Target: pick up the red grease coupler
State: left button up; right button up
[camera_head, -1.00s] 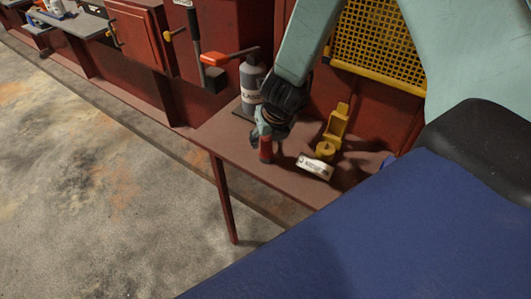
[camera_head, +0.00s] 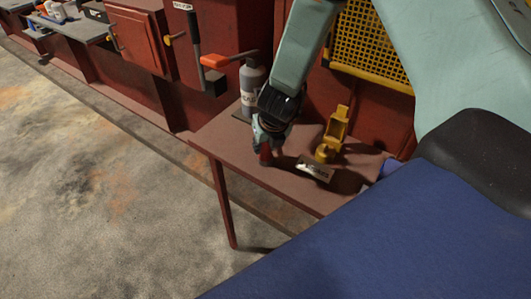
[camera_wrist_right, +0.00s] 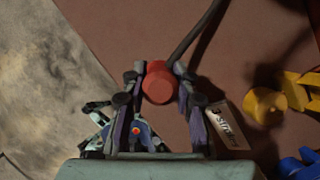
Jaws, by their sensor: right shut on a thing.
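The red grease coupler (camera_head: 266,156) stands on the brown-red shelf (camera_head: 222,140). In the right wrist view its round red top (camera_wrist_right: 158,84) sits between the two fingers. My right gripper (camera_head: 265,142) is shut on the coupler from above, and its fingers hide the upper part in the head view. It also shows in the right wrist view (camera_wrist_right: 158,92), with a finger against each side. I cannot tell whether the coupler's bottom touches the shelf.
A grey labelled bottle (camera_head: 252,84) stands behind my gripper. A yellow fixture (camera_head: 335,134) and a white tag (camera_head: 315,168) are on the shelf to the right. An orange-red lever (camera_head: 229,59) juts from the cabinet wall. The shelf's left edge drops to the floor.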

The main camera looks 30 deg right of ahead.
jog(key=shift+d, duration=0.15)
grip_shut()
